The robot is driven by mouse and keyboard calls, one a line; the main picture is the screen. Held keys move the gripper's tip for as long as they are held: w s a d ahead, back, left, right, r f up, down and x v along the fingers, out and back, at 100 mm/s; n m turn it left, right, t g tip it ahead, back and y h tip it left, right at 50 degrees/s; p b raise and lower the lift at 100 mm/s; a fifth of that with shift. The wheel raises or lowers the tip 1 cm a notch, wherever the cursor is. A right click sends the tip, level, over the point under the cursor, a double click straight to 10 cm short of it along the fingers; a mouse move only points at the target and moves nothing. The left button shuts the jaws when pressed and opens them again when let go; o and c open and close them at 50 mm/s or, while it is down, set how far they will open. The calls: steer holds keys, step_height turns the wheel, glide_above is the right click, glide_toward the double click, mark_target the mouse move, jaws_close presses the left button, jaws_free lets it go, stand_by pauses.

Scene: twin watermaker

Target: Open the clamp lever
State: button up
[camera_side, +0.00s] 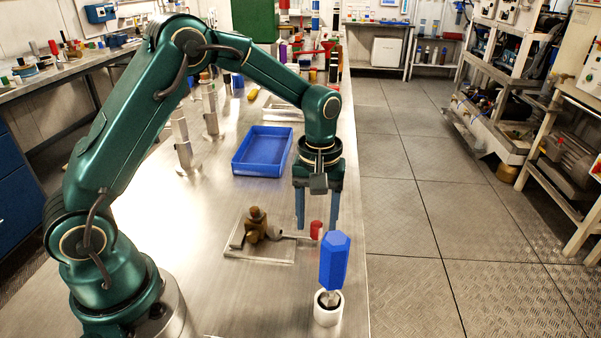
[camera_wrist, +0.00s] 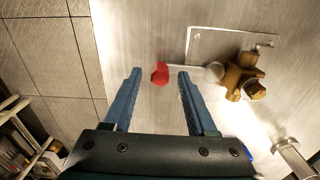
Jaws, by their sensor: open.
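A lever with a red end knob (camera_side: 316,230) reaches out sideways from a brass clamp body (camera_side: 257,226) fixed on a flat clear plate (camera_side: 262,254). My gripper (camera_side: 317,221) points straight down above the red knob, open and empty. In the wrist view the red knob (camera_wrist: 160,74) lies between the two blue fingertips (camera_wrist: 159,73) and appears apart from both. The brass body (camera_wrist: 242,77) is to the right there, and a pale rod joins the knob to it. The exact height between fingertips and knob is hard to tell.
A blue hexagonal-handled tool (camera_side: 334,262) stands upright in a white cup (camera_side: 328,311) near the table's right edge, close to the lever. A blue tray (camera_side: 262,151) lies behind the clamp. Metal posts (camera_side: 182,145) stand left of it. The table between clamp and tray is clear.

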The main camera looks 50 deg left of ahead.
steer(key=shift+f, duration=0.3)
jaws_close()
stand_by(1.3)
